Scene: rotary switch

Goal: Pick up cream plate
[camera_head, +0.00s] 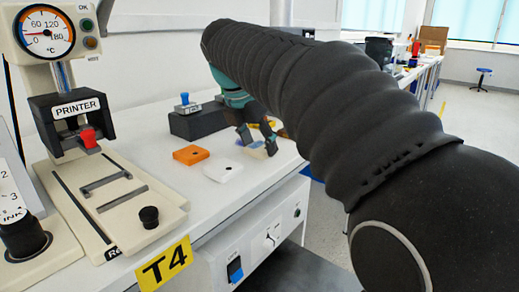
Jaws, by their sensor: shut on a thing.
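My gripper (257,143) is low over the white bench top, right of the loose plates, with its fingers pointing down. It is shut on a pale piece, which looks like the cream plate (257,138). Only a small part of that plate shows between the fingers, so its tilt and whether it touches the bench cannot be told. A white plate (222,171) with a small hole lies flat on the bench just left of the gripper. An orange plate (191,154) lies flat further left.
A dark block with a blue-topped knob (186,107) stands behind the plates. The printer (78,112) with its gauge and cream base fills the left. A panel with a blue switch (235,270) and a rotary knob (270,238) is on the bench front.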

